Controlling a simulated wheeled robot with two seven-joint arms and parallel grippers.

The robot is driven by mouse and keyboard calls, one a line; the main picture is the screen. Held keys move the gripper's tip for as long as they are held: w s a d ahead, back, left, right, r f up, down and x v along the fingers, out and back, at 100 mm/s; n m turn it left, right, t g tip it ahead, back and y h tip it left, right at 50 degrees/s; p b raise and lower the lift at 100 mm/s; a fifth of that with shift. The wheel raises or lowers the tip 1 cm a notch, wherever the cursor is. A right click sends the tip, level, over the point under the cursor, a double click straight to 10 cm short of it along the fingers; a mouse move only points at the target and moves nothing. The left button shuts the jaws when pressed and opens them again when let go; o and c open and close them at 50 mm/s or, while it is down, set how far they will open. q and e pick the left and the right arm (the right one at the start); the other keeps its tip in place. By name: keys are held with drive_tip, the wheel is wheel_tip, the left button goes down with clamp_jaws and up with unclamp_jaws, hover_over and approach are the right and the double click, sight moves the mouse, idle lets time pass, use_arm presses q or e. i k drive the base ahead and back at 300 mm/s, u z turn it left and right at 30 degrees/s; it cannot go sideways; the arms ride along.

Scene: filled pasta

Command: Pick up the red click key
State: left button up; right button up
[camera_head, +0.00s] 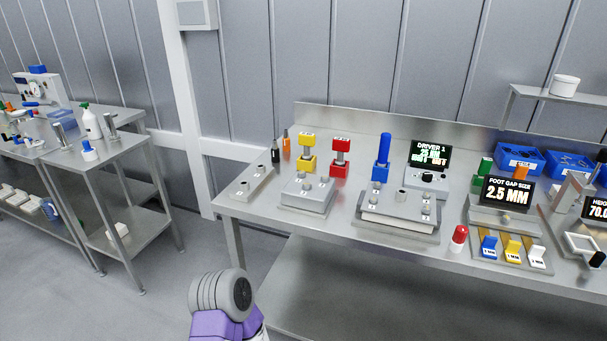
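A red key-like tool (340,168) stands upright at the back of the steel workbench, left of its middle. It has a red block at the bottom, a thin stem and a red labelled block on top; the label is too small to read. I take it to be the red click key. A similar yellow one (306,163) stands just left of it, and a taller blue tool (381,160) stands to its right. Neither of my grippers is in view. Only a grey and purple part of my arm shows at the bottom, well in front of the bench.
Grey fixture blocks (308,197) sit in front of the keys. A driver display (430,154) and a gap display (506,191) stand to the right, with blue bins (517,158) behind. A red-capped item (458,238) is near the front edge. Another steel table (112,152) stands at left.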

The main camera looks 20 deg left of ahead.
sight(341, 145)
drive_tip(key=k, duration=0.5)
drive_tip(key=u, duration=0.85)
drive_tip(key=i, duration=0.75)
drive_tip(key=z, duration=1.3)
